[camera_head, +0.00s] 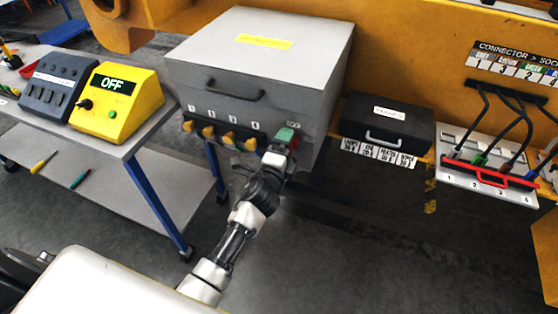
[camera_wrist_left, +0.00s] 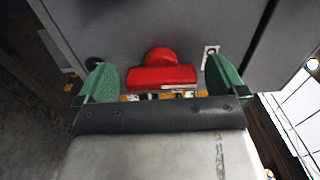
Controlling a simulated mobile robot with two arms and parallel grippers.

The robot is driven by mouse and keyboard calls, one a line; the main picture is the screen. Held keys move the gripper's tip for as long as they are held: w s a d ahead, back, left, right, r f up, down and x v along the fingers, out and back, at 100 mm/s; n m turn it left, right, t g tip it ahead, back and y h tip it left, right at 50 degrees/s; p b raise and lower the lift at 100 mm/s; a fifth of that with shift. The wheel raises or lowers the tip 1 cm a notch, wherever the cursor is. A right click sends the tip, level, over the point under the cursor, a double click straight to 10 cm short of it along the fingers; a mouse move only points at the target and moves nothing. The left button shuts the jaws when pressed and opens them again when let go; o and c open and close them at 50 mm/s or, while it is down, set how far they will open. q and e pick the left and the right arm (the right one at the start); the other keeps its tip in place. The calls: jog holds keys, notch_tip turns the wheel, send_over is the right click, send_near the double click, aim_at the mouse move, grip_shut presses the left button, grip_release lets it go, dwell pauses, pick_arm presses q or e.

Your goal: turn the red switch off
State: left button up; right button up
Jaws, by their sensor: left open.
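The red switch (camera_wrist_left: 163,70), a round hub with a wide bar handle, is on the front of the grey cabinet (camera_head: 258,60). In the left wrist view it sits between the two green fingertips of my left gripper (camera_wrist_left: 168,82). The gripper is open, with a gap on each side of the handle; I cannot tell whether anything touches. In the head view my left gripper (camera_head: 280,146) is at the right end of the cabinet front and hides most of the switch. My right gripper is not in view.
Several yellow knobs (camera_head: 208,132) line the cabinet front left of my gripper. A yellow box (camera_head: 117,100) reading OFF stands on a cart at left. A black case (camera_head: 387,125) and a connector panel (camera_head: 485,165) with cables are at right. The floor at lower right is clear.

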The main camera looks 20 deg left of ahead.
pick_arm(q)
jog(key=s+b, duration=0.1)
jog(key=s, duration=0.9)
jog(key=shift+a, duration=0.2)
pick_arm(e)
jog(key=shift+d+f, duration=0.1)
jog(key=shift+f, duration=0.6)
pick_arm(q)
jog(key=shift+f, duration=0.1)
